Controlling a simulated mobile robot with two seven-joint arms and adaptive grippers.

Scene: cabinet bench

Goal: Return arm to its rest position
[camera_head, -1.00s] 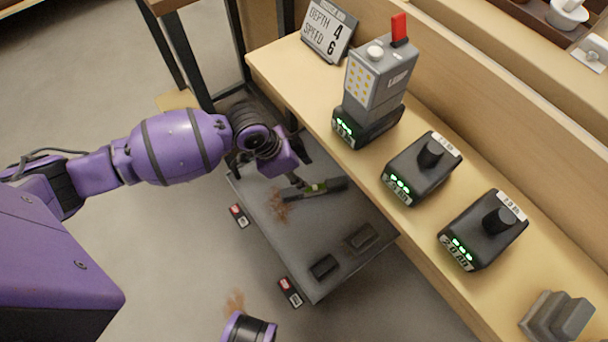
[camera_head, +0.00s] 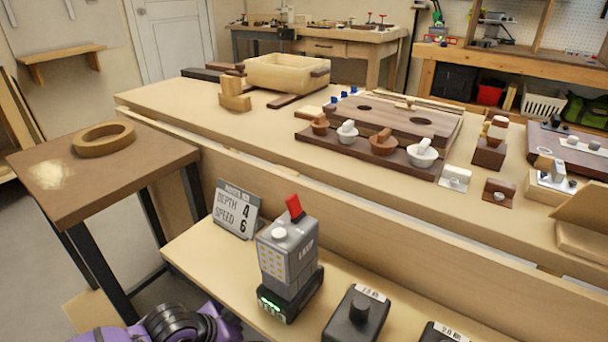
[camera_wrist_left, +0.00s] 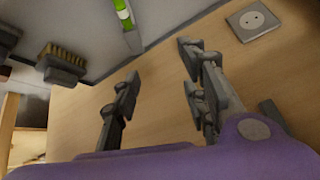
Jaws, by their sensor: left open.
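My left arm (camera_head: 178,325), purple with a dark ribbed joint, shows only at the bottom left edge of the head view, beside the lower wooden shelf. Its gripper is below that picture. In the left wrist view my left gripper (camera_wrist_left: 158,66) is open, with its two dark fingers apart and nothing between them. Behind the fingers is a bare light wooden surface (camera_wrist_left: 155,105). My right arm and gripper are in neither view.
A grey device with a red switch (camera_head: 287,255), a depth and speed sign (camera_head: 236,209) and black battery blocks (camera_head: 355,315) stand on the lower shelf. A brown side table (camera_head: 110,175) stands left. The wrist view shows a brush (camera_wrist_left: 62,62) and a square plate (camera_wrist_left: 253,20).

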